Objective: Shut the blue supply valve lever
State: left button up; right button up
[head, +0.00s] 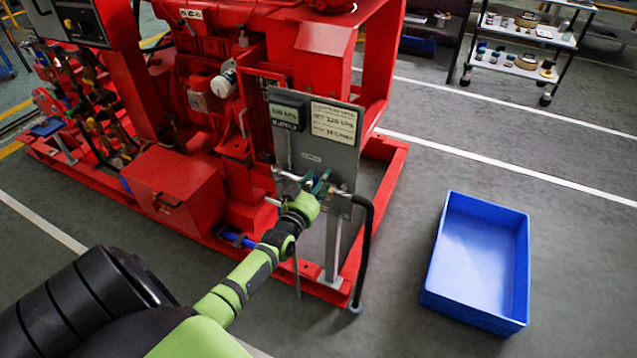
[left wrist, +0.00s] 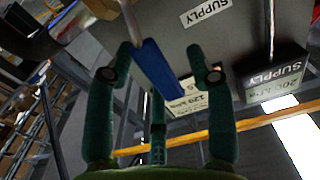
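The blue supply valve lever (left wrist: 156,68) shows in the left wrist view as a flat blue handle on a pale metal stem. My left gripper (left wrist: 160,52) has its dark green fingers spread on either side of it, with gaps visible between fingers and lever; depth is hard to judge. In the head view my left gripper (head: 320,184) is at the lower part of the grey valve panel (head: 313,158) and largely hides the lever. The panel carries a supply label, also seen in the wrist view (left wrist: 207,12). My right gripper is not in view.
The red pumpset (head: 215,100) stands behind and left of the panel on a red skid. A black hose (head: 369,240) drops beside the panel's post. A blue bin (head: 480,262) sits on the floor at right. A shelf trolley (head: 520,60) stands at the back. Floor between is clear.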

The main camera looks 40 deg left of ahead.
pick_arm(q)
jog(key=v, duration=1.2)
